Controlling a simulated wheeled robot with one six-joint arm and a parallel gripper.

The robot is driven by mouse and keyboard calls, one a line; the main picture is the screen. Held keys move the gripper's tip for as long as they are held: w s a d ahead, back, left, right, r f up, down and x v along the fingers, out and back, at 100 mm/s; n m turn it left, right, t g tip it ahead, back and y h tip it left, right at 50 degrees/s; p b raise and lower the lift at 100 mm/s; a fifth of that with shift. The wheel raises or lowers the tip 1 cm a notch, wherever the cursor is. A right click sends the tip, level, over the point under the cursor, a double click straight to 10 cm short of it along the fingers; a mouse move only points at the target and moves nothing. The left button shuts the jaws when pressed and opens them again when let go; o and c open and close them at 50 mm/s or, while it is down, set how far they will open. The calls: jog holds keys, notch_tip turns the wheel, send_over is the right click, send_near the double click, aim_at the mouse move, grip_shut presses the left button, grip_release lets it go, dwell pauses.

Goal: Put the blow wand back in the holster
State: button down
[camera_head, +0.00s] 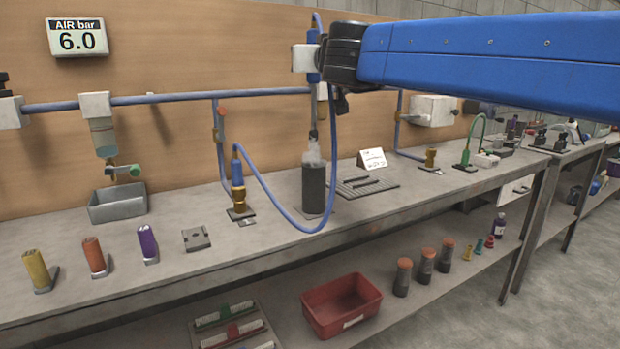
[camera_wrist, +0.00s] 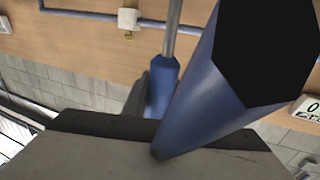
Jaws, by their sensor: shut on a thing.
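The blow wand has a blue handle (camera_head: 313,67) and a thin grey metal tube pointing down. My gripper (camera_head: 312,58) is shut on the handle and holds the wand upright above the bench. The wand's tip is at or just over the pale, clear top of a dark upright cylinder (camera_head: 313,188); I cannot tell whether it is inside. This cylinder may be the holster, but no label shows that. In the wrist view the blue handle (camera_wrist: 161,85) and its metal tube show beyond the pale gripper block, partly hidden by a large blue shape.
A blue hose (camera_head: 268,193) loops low in front of the cylinder from a blue fitting on a brass base (camera_head: 238,197). A slotted dark plate (camera_head: 368,188) and a white card (camera_head: 372,159) stand right of the cylinder. Coloured tubes stand at the front left.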

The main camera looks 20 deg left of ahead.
aim_at(311, 137)
notch_tip(311, 137, down, 18)
jog(key=shift+r, duration=0.25)
dwell(0.6)
jog(key=c, duration=1.4)
grip_release()
jog(key=shift+c, duration=0.2)
jog(key=v, duration=1.2)
